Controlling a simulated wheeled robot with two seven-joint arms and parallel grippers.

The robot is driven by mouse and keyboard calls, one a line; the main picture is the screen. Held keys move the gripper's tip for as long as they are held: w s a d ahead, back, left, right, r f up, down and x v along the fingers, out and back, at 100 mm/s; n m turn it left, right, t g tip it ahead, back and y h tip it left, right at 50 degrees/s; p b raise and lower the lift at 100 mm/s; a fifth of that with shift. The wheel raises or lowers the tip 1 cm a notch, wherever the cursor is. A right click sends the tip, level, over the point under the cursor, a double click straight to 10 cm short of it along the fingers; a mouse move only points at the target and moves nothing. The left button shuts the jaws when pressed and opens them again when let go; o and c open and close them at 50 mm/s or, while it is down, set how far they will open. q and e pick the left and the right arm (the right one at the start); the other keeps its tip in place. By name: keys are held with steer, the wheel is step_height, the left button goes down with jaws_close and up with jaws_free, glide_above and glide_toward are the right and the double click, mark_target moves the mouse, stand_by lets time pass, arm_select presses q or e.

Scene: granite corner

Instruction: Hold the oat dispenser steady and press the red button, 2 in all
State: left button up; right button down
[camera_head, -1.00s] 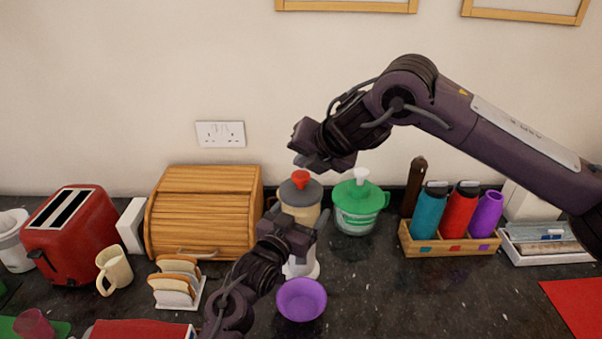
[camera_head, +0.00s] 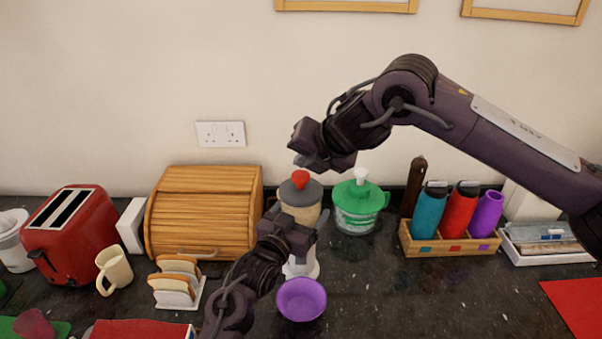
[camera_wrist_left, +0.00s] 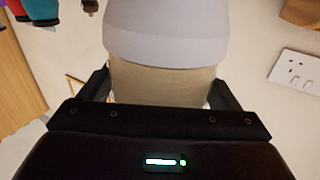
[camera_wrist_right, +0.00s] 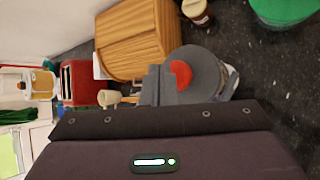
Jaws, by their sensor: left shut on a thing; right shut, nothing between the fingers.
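The oat dispenser stands upright on the counter, with a grey lid (camera_head: 312,194), a tan body (camera_head: 300,214) and a pale base. Its red button (camera_head: 299,179) is on top of the lid, and it also shows in the right wrist view (camera_wrist_right: 181,74). My left gripper (camera_head: 300,222) is shut around the tan body below the lid, as the left wrist view shows (camera_wrist_left: 165,88). My right gripper (camera_head: 311,164) is shut and empty, its fingertips close above the button. I cannot tell whether they touch it. A purple bowl (camera_head: 301,300) sits in front of the dispenser.
A green-lidded container (camera_head: 357,207) with a white top stands close to the dispenser's right. A wooden bread bin (camera_head: 203,212) is at its left, with a toast rack (camera_head: 178,283) in front. A wooden bottle holder (camera_head: 450,246) stands further right.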

mark_target(300, 174)
steer(key=shift+f, duration=0.2)
stand_by(0.4)
steer(key=shift+f, duration=0.25)
steer(key=shift+s+f, duration=0.1)
steer(key=shift+f, duration=1.1)
stand_by(1.0)
steer(key=shift+r, duration=1.55)
steer(key=shift+r, duration=0.1)
steer(key=shift+r, duration=2.45)
steer(key=shift+r, duration=1.95)
